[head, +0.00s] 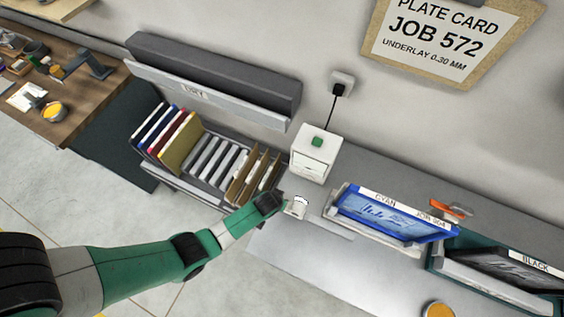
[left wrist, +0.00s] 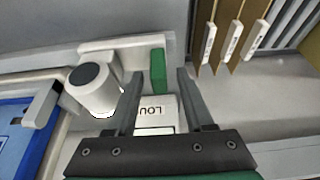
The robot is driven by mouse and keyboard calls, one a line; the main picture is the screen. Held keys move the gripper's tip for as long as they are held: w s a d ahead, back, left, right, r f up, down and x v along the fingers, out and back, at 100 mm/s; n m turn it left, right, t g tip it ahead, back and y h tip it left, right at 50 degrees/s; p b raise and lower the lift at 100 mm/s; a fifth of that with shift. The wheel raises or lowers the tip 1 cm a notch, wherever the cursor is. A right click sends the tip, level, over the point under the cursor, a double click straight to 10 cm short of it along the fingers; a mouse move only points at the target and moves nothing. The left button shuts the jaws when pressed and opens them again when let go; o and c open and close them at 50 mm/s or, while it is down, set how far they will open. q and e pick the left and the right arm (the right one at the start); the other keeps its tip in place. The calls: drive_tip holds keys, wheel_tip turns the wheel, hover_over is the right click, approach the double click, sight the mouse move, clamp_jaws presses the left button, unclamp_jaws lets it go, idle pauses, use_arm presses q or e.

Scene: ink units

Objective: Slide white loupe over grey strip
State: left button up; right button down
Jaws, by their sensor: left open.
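The white loupe (head: 297,208) stands on the grey bench, just right of my left gripper tip. In the left wrist view it seems to be the white piece with a dark-topped round barrel (left wrist: 93,92). A green block (left wrist: 158,70) and a white face lettered "LOU" (left wrist: 156,107) show between my fingers; I cannot tell how they join the loupe. My left gripper (head: 279,201) is open, its fingers on either side in the left wrist view (left wrist: 158,85). The grey strip (head: 330,227) lies flat on the bench, right of the loupe. My right gripper is out of view.
A white box (head: 316,158) with a green top button stands behind, near the wall. A rack with brown folders (head: 250,178) is to the left. A blue "CYAN" frame (head: 392,216) is to the right. The bench front (head: 330,268) is clear.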

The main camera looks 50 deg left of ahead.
use_arm(q)
clamp_jaws()
idle(1.4)
